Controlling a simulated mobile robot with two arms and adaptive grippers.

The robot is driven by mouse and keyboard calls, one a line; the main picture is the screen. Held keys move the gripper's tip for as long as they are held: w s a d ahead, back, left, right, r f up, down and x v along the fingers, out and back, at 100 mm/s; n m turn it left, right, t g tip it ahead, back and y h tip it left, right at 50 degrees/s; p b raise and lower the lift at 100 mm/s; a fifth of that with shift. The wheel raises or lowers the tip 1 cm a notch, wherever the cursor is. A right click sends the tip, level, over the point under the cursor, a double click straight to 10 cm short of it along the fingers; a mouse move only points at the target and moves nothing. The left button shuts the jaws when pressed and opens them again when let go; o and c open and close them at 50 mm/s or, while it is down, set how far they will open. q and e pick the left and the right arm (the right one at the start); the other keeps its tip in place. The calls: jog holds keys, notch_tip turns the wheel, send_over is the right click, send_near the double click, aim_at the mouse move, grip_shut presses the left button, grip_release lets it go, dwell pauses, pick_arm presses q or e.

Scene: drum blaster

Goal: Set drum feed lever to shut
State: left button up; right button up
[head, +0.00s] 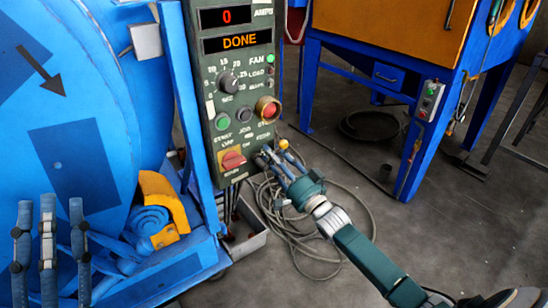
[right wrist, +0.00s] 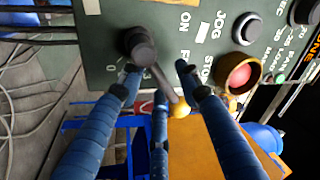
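The feed lever shows in the right wrist view as a dark grey hub (right wrist: 140,45) with a shaft ending in a yellow ball (right wrist: 180,110). In the head view its yellow ball (head: 283,144) shows beside the lower right of the green control panel (head: 206,105); my fingers largely hide the rest. My right gripper (head: 273,154) is at the lever. In the right wrist view its blue fingers (right wrist: 158,80) are spread, with the shaft among them; contact is unclear. My left gripper (head: 48,205) is open and empty at the lower left, before the blue drum (head: 90,150).
The panel display (head: 238,40) reads DONE. A red rotary switch (head: 233,160) and red push button (head: 268,108) are close to my right gripper. Loose cables (head: 300,235) and a grey tray (head: 245,240) lie below. A blue-and-orange cabinet (head: 395,50) stands at the back right.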

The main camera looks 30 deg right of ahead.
grip_shut()
